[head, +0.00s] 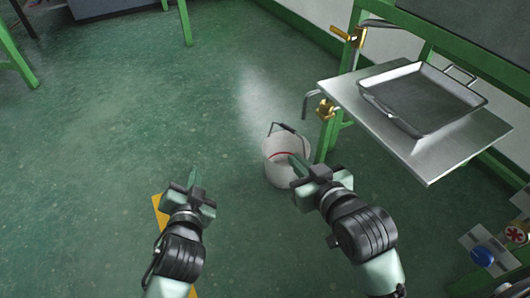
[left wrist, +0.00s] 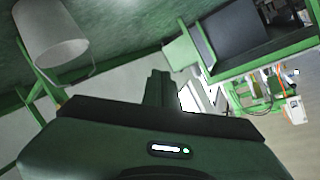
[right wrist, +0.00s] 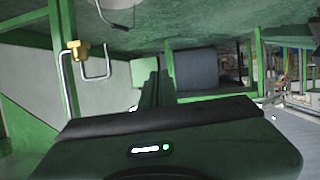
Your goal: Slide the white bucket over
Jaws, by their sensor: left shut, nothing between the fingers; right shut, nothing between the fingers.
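The white bucket (head: 277,160) stands upright on the green floor in the head view, beside a green leg of the work stand. The bucket also shows tilted at the upper left of the left wrist view (left wrist: 50,38). My right gripper (head: 297,165) is shut and empty, and overlaps the bucket's right side in the head view; I cannot tell whether it touches. My left gripper (head: 192,178) is shut and empty, to the left of the bucket and apart from it.
A metal shelf (head: 350,92) carrying a grey pan (head: 420,97) juts out right of the bucket, with brass valves (head: 325,110) at its stand. A yellow floor stripe (head: 160,212) lies by my left arm. The floor left of the bucket is clear.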

